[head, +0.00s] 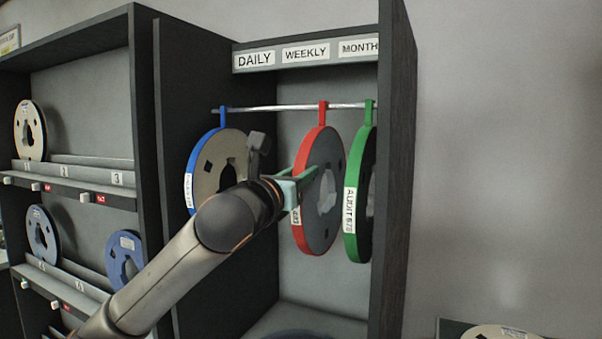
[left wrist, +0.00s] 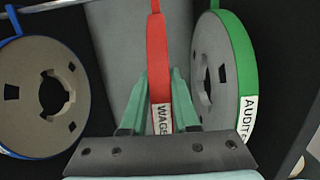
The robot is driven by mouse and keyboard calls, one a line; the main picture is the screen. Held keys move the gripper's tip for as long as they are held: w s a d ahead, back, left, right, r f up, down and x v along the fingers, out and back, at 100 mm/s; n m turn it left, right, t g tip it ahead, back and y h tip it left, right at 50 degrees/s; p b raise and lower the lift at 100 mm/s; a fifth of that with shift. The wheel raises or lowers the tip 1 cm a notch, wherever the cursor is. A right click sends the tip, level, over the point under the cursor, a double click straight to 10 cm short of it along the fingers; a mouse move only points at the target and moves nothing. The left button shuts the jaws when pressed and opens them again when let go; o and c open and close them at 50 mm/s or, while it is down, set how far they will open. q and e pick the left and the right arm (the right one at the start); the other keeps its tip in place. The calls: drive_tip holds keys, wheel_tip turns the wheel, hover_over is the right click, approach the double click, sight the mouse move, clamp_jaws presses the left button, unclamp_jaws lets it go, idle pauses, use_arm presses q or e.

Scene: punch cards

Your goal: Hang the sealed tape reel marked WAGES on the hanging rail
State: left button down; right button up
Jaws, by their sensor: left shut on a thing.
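The red-rimmed tape reel (head: 319,235) hangs by its red hook tab from the hanging rail (head: 270,107), between a blue and a green reel. Its edge label reads WAGES in the left wrist view, where the red reel (left wrist: 159,60) stands edge-on between my fingers. My left gripper (head: 305,185) is shut on the red reel's rim, with its green fingers (left wrist: 160,102) on either side. Part of the reel's near edge is hidden by the gripper. My right gripper is not in view.
The blue reel (head: 207,160) hangs left and the green reel (head: 358,200), labelled AUDIT, hangs close on the right. Signs above read DAILY, WEEKLY and MONTH. The cabinet's right side panel (head: 395,170) stands beside the green reel. A shelf unit with several reels is at left.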

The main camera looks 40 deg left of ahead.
use_arm(q)
drive_tip(key=c, duration=0.6)
unclamp_jaws()
drive_tip(key=shift+f, duration=0.25)
drive_tip(key=shift+s+d, duration=0.1)
drive_tip(key=shift+s, duration=0.15)
drive_tip(key=b+v, duration=0.1)
drive_tip(key=v, duration=1.1)
drive_tip(key=shift+r+b, duration=0.15)
drive_tip(key=shift+b, duration=0.25)
